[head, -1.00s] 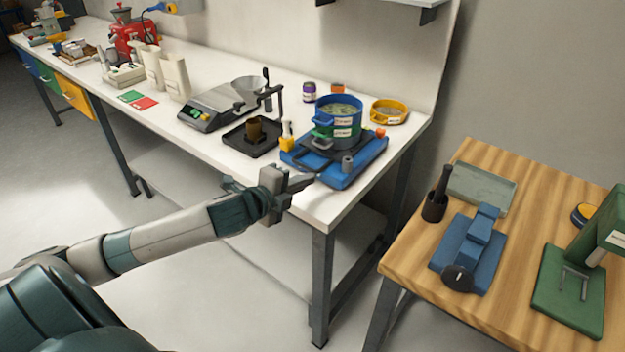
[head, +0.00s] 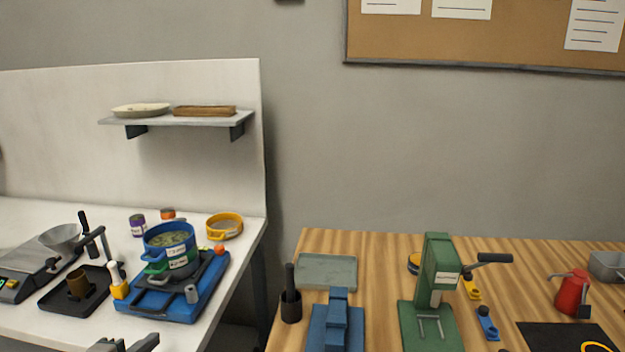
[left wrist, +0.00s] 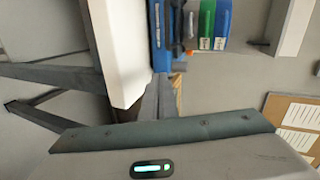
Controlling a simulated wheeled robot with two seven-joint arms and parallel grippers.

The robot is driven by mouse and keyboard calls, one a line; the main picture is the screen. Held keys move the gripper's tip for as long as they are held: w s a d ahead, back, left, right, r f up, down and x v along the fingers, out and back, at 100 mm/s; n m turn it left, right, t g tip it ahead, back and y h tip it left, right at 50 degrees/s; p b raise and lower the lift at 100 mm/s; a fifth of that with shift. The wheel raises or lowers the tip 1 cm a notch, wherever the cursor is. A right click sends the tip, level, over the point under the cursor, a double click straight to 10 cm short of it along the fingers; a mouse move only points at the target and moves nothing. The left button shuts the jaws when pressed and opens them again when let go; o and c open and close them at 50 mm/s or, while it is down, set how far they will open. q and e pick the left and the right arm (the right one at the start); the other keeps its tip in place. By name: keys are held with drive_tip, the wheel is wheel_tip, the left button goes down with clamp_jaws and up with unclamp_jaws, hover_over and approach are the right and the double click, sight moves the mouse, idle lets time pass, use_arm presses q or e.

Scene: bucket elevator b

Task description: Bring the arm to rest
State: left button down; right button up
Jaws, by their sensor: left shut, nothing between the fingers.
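My left gripper (head: 125,344) shows at the bottom edge of the head view, at the left, in front of the white bench (head: 190,335). It is shut and empty. Only its tip part is in the picture; the rest of the left arm is cut off below. In the left wrist view the picture is turned on its side, and the grey-green edge of my own wrist housing fills the bottom. My right gripper is not in view.
On the white bench stand a blue base (head: 209,296) with a blue and green sieve stack (head: 168,240), a black tray (head: 60,303), a scale (head: 28,270) and a yellow ring sieve (head: 225,225). A wooden table (head: 385,255) with a green press (head: 437,275) stands to the right, across a gap.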

use_arm(q)
drive_tip(key=s+d+f+n+g+y, duration=0.1)
drive_tip(key=s+d+f+n+g, duration=0.3)
drive_tip(key=s+f, duration=0.4)
drive_tip(key=s+d+f+n+g, duration=0.1)
drive_tip(key=s+d+f+n, duration=0.35)
drive_tip(key=s+f, duration=0.35)
drive_tip(key=s+d+f+n+g, duration=0.3)
drive_tip(key=s+n, duration=0.1)
drive_tip(key=s, duration=0.4)
drive_tip(key=s+d+f+n+g, duration=0.2)
drive_tip(key=s+d+n, duration=0.1)
drive_tip(key=s, duration=0.5)
wheel_tip(320, 180, down, 25)
drive_tip(key=s+g+p, duration=0.2)
drive_tip(key=p, duration=0.3)
drive_tip(key=s+a+f+p, duration=0.1)
drive_tip(key=s+f, duration=0.5)
drive_tip(key=s, duration=0.2)
drive_tip(key=s+a+f+g+p, duration=0.1)
drive_tip(key=s+a+f+p, duration=0.1)
drive_tip(key=s+f, duration=0.5)
drive_tip(key=s, duration=0.2)
drive_tip(key=shift+s, duration=0.3)
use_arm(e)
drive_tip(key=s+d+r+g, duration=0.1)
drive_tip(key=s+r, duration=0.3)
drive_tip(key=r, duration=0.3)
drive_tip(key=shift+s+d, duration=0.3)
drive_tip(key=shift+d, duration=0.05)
